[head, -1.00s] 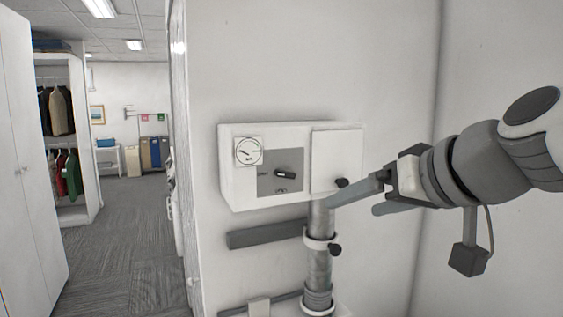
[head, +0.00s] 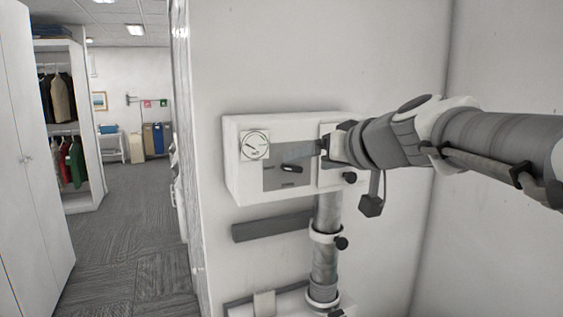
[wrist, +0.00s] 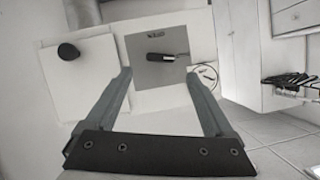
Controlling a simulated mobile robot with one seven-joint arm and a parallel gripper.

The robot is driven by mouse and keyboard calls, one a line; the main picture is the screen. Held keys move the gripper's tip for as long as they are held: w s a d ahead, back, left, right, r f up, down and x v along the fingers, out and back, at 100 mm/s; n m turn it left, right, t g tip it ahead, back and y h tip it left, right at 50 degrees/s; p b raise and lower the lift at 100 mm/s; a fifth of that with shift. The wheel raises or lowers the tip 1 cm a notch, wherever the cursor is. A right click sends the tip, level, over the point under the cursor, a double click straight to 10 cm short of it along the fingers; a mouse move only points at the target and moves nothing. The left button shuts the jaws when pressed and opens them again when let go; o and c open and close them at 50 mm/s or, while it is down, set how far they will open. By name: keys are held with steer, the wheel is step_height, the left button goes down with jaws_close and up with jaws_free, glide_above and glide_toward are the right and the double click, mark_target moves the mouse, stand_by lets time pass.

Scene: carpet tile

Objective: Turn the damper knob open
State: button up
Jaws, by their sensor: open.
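The damper knob (head: 291,169), a black bar-shaped handle, sits on the grey panel of a white wall box (head: 243,187). It lies slightly tilted from horizontal in the head view. In the wrist view the knob (wrist: 160,59) shows between and just beyond the two fingertips of my gripper (wrist: 158,76). The gripper is open and empty, its fingers on either side of the knob in that view. I see no contact. In the head view my wrist covers part of the box's right side, and the fingers are hard to make out.
A round dial (head: 254,145) is left of the knob. A white cover with a round black knob (head: 350,177) is on the right. A metal pipe (head: 325,262) with a black clamp knob (head: 341,243) runs below. Open carpet (head: 130,230) lies to the left.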

mark_target(294, 166)
steer(key=x, duration=0.5)
steer(key=shift+w+a+f, duration=0.1)
steer(key=shift+w+a, duration=0.05)
steer(key=shift+w, duration=0.2)
steer(key=shift+c, duration=0.3)
steer(key=c, duration=1.3)
